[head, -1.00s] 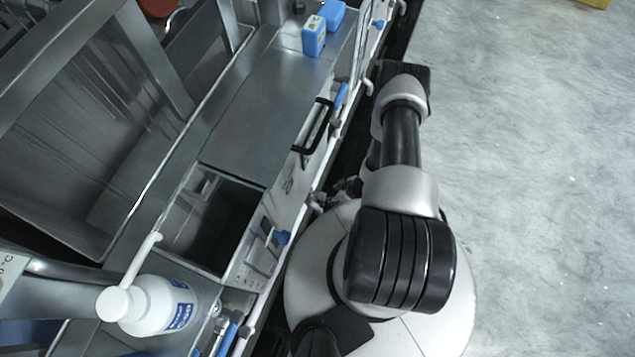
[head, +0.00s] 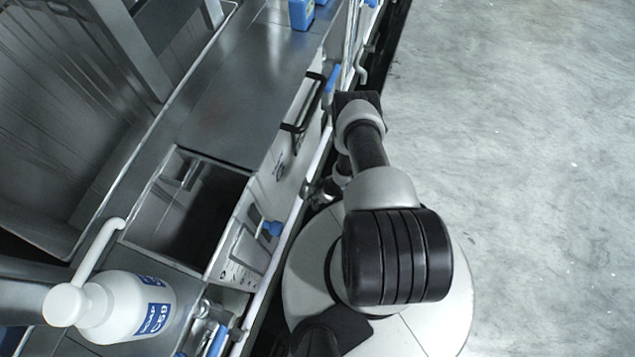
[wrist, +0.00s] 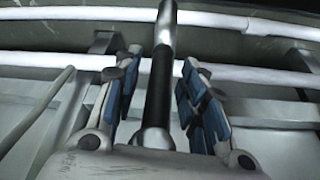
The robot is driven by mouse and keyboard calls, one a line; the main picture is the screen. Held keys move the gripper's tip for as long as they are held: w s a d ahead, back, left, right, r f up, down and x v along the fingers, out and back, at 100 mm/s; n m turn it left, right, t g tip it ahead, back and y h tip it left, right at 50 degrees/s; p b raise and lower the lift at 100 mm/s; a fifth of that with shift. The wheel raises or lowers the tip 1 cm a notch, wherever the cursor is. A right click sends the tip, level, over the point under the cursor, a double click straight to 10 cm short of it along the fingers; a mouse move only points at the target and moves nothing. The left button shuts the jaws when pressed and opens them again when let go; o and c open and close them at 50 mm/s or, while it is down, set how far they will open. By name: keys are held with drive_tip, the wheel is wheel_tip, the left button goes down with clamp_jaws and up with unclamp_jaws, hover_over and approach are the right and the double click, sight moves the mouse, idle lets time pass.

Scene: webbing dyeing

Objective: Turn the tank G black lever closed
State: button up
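The black lever (wrist: 159,88) shows in the wrist view as a black grip between bright metal ends, running up the middle of the picture. My gripper (wrist: 161,58) is open, with one blue-padded finger on each side of the lever. Gaps show between the pads and the lever, so I see no contact. In the head view my gripper (head: 325,190) is small and partly hidden by my arm, low beside the front of the tank row. The lever cannot be made out there, and no tank G label is readable.
White pipes (wrist: 75,60) cross behind the lever in the wrist view. Clear floor (head: 510,150) lies to the right.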

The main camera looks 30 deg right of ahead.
drive_tip(key=shift+c, duration=0.2)
clamp_jaws()
idle(0.3)
idle(0.3)
